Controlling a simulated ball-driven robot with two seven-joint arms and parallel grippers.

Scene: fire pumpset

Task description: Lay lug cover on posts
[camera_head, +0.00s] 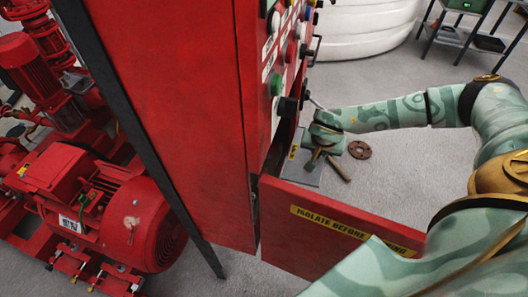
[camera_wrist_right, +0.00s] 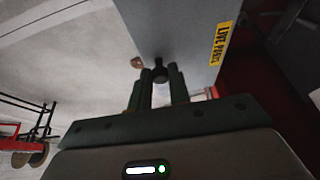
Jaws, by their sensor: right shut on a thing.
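The lug cover is a flat grey plate with a yellow label. In the right wrist view the cover (camera_wrist_right: 180,35) fills the area ahead of the fingers, and its label reads "LIVE PARTS". My right gripper (camera_wrist_right: 159,85) is shut on the cover's dark knob. In the head view my right gripper (camera_head: 315,158) is at the open front of the red cabinet (camera_head: 180,110). The cover (camera_head: 308,175) hangs there beside the cabinet opening, partly behind the gripper and door. The posts are hidden. My left gripper is not in view.
The open red cabinet door (camera_head: 325,228) juts out below my right forearm. Knobs and a handle project from the cabinet's panel. A rusty flange (camera_head: 359,150) lies on the floor. A red pump set (camera_head: 100,200) stands left, a white tank (camera_head: 370,25) at the back.

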